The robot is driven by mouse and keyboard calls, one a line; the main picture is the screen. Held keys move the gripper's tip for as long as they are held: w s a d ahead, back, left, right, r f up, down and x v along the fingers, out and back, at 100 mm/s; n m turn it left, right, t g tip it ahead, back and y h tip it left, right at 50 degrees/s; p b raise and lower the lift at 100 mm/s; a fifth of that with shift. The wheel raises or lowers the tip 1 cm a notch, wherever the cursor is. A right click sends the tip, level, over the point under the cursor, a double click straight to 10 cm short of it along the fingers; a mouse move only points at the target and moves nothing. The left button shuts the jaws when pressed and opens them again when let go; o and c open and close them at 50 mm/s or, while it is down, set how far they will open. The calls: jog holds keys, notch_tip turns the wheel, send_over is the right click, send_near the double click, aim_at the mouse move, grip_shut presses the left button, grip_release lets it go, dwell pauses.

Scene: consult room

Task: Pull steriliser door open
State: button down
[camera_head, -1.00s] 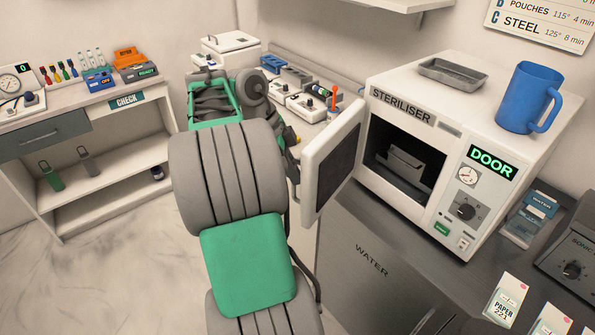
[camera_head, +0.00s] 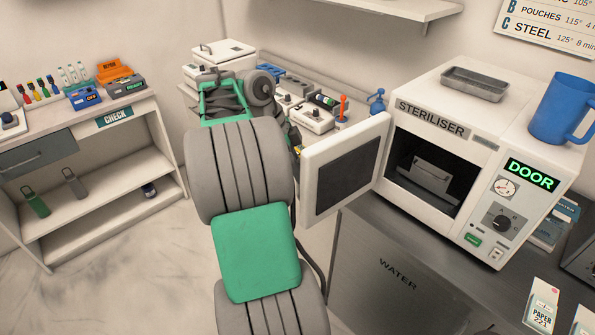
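The white steriliser (camera_head: 478,128) stands on the counter at right, its panel display lit green with "DOOR". Its door (camera_head: 310,190), white with a dark inner panel, is swung wide open to the left of the chamber. Inside the dark chamber (camera_head: 400,190) is a grey boxy item (camera_head: 431,176). My grey and green arm rises through the middle, left of the door. Dark parts of my gripper (camera_head: 294,138) show behind the arm, near the door's left edge. Its fingertips are hidden, so I cannot see whether they touch the door or its handle.
A metal tray (camera_head: 474,83) and a blue mug (camera_head: 561,108) sit on top of the steriliser. A back counter with a caddy and bottles (camera_head: 376,104) lies behind the door. A shelf unit (camera_head: 110,185) stands at left, with clear floor before it.

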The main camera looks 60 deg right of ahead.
jog(key=c, duration=1.5)
grip_release()
jog(key=shift+s+d, duration=0.1)
jog(key=shift+r, duration=0.1)
jog(key=p+v, duration=0.4)
jog(key=v, duration=0.3)
jog(key=shift+r, duration=0.25)
